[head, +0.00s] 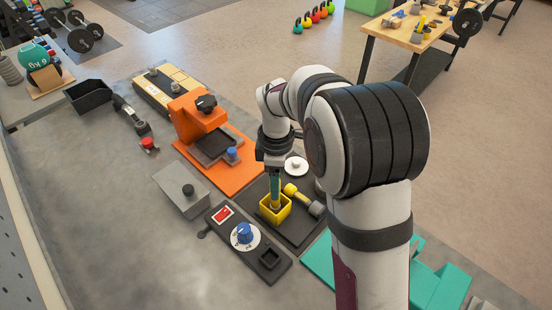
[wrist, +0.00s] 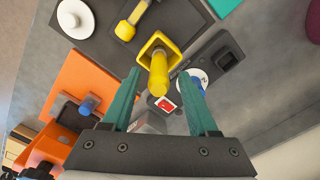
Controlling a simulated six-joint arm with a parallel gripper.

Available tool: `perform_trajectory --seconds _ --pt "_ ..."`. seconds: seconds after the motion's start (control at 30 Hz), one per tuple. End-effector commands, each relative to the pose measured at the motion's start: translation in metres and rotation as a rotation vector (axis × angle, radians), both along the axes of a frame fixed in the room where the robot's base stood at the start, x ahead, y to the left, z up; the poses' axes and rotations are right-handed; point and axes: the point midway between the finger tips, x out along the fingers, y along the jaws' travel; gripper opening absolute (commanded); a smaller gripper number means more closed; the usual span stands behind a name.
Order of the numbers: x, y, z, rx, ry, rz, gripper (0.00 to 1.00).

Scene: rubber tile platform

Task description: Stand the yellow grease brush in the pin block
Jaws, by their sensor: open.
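The yellow grease brush (wrist: 158,72) stands upright, or nearly so, in the square yellow pin block (wrist: 143,46). Its lower end is hidden inside the block. In the head view the pin block (head: 268,213) sits on a dark mat, with the brush mostly hidden by my fingers. My gripper (head: 274,188) points down just above the block. In the wrist view my gripper (wrist: 160,78) is open, with one teal finger on each side of the brush's upper end and gaps showing between. I see no contact.
A yellow-and-grey tool (head: 304,199) lies right beside the block. A white round piece (head: 296,164) is behind it. A black panel with a blue knob (head: 244,232) is in front left. An orange fixture (head: 190,122) stands behind left.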

Motion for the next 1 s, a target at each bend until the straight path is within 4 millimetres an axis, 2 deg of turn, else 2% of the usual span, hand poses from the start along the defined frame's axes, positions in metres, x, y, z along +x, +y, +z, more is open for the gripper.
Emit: perform_trajectory --seconds 0.1,0.3,0.43,0.6,0.67,0.77,0.83,0.9,1.0 --pt "0.001 0.0 0.034 0.001 -0.004 0.0 0.6" --pt "0.0 0.0 0.08 0.002 -0.002 0.0 0.6" --pt "0.0 0.0 0.095 0.0 -0.001 0.0 0.6" --pt "-0.001 0.0 0.1 0.001 0.001 -0.006 0.6" --pt "-0.01 -0.005 0.105 0.006 0.002 -0.071 0.6" --pt "-0.061 -0.024 0.12 0.034 0.014 -0.427 0.6" --pt "-0.116 -0.039 0.124 0.058 0.039 -0.794 0.6" --pt "-0.17 -0.049 0.119 0.077 0.072 -1.161 0.6" --pt "-0.232 -0.054 0.101 0.09 0.121 -1.598 0.6"
